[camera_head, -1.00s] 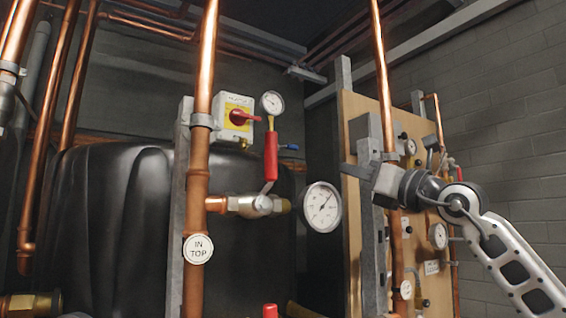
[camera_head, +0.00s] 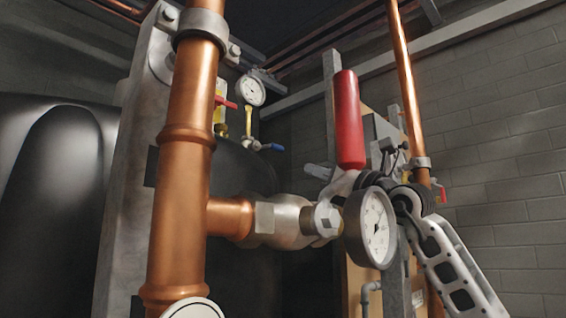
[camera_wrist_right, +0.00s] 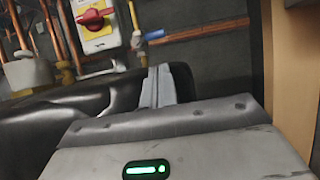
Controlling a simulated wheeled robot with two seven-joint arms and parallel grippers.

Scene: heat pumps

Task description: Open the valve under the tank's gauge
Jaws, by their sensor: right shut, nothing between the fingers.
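The black tank (camera_head: 50,170) fills the left background. A small white round gauge (camera_head: 251,90) stands above a yellow fitting, with a blue valve handle (camera_head: 272,147) below it pointing right. The blue handle also shows in the right wrist view (camera_wrist_right: 154,34), up and slightly left of my fingertips, apart from them. My right gripper (camera_head: 318,170) is shut and empty, pointing left toward the blue handle; it is partly hidden behind a red lever. Its closed fingers show in the right wrist view (camera_wrist_right: 160,84). My left gripper is not in view.
A thick copper pipe (camera_head: 185,160) stands close in front, with a red-levered valve (camera_head: 348,120) and a large gauge (camera_head: 375,228) branching right. A yellow box with a red switch (camera_wrist_right: 92,16) is left of the blue handle. A wooden panel (camera_wrist_right: 295,70) stands at right.

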